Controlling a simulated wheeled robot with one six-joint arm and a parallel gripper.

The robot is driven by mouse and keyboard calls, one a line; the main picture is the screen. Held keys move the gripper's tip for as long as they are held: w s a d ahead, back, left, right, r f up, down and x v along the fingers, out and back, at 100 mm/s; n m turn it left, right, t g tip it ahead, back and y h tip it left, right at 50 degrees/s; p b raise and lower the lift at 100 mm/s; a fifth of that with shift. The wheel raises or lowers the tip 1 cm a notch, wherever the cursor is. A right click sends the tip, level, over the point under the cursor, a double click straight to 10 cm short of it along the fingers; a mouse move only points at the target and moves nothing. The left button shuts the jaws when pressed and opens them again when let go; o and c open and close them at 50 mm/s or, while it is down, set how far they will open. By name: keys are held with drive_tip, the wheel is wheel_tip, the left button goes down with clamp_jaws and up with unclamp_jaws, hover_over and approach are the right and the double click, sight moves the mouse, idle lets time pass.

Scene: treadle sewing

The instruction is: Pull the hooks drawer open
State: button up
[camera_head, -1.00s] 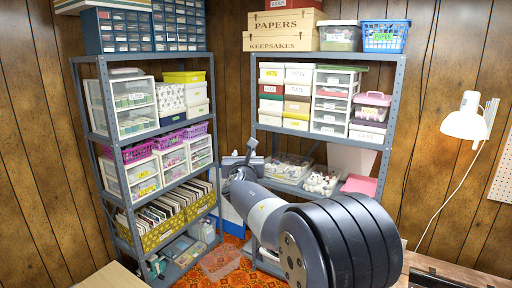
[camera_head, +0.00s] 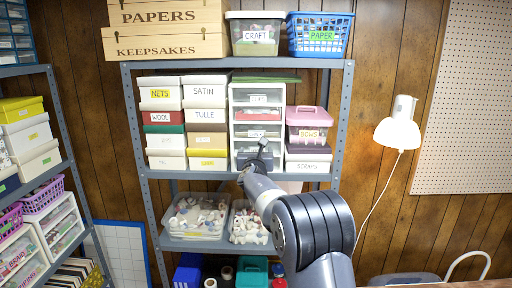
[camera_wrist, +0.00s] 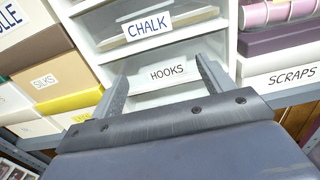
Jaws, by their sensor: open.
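The hooks drawer (camera_wrist: 150,94) is a white drawer front with a "HOOKS" label, seen in the wrist view below the chalk drawer (camera_wrist: 158,34). It looks shut. It belongs to a small white drawer tower (camera_head: 233,105) on the middle shelf of the grey rack. My gripper (camera_wrist: 161,70) is open and empty, its two fingers spread to either side of the label. I cannot tell whether the fingertips touch the front. In the head view my gripper (camera_head: 254,156) is at the tower's lower end and partly hides the hooks drawer.
A silks box (camera_wrist: 58,77) stands left of the tower, and a scraps box (camera_wrist: 280,75) stands right, below a pink bows box (camera_head: 308,117). The shelf edge (camera_head: 190,174) runs just below. Clear bins (camera_head: 195,240) sit on the shelf underneath. A lamp (camera_head: 396,133) hangs at right.

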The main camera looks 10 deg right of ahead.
drive_tip(key=shift+w+d, duration=0.3)
drive_tip(key=shift+w, duration=0.35)
drive_tip(key=shift+c, duration=0.2)
drive_tip(key=c, duration=1.4)
drive_tip(key=shift+o, duration=0.2)
drive_tip(key=shift+s, duration=0.1)
